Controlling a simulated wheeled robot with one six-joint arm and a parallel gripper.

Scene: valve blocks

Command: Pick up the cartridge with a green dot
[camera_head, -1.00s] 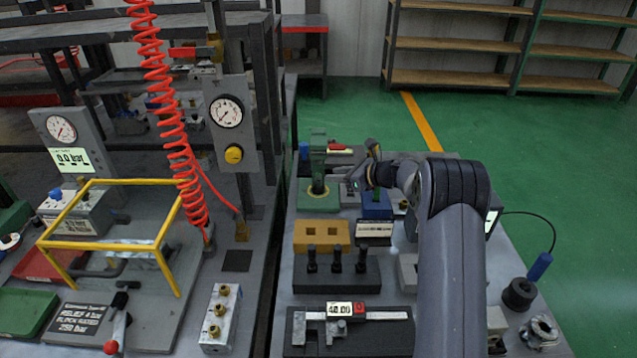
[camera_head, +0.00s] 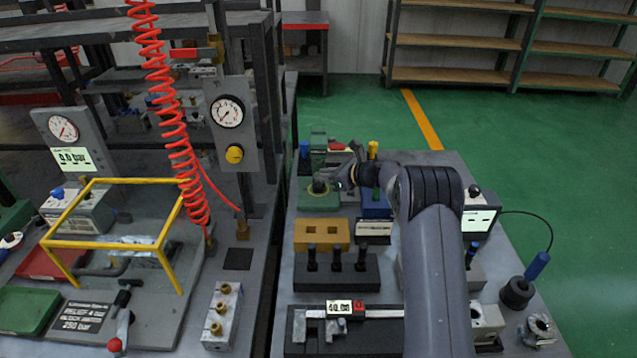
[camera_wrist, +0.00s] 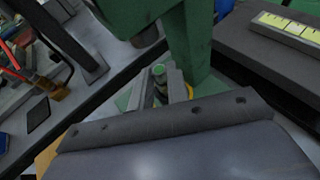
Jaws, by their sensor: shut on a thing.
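The cartridge with a green dot (camera_wrist: 158,71) shows in the wrist view, its round green top facing the camera. My gripper (camera_wrist: 160,86) is shut on it, with one finger on each side. The fingers hide most of its body. It is at the base of a green press (camera_wrist: 190,40), below the grey ram and beside a yellow ring. In the head view my gripper (camera_head: 328,182) is over the press base (camera_head: 318,204). I cannot tell whether the cartridge still touches the base.
The press column stands close to my gripper. A yellow block with square holes (camera_head: 321,233), a dark rack with several black pegs (camera_head: 336,272) and a caliper (camera_head: 345,308) are nearer. A blue block (camera_head: 377,206) is to the right. The green floor at right is clear.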

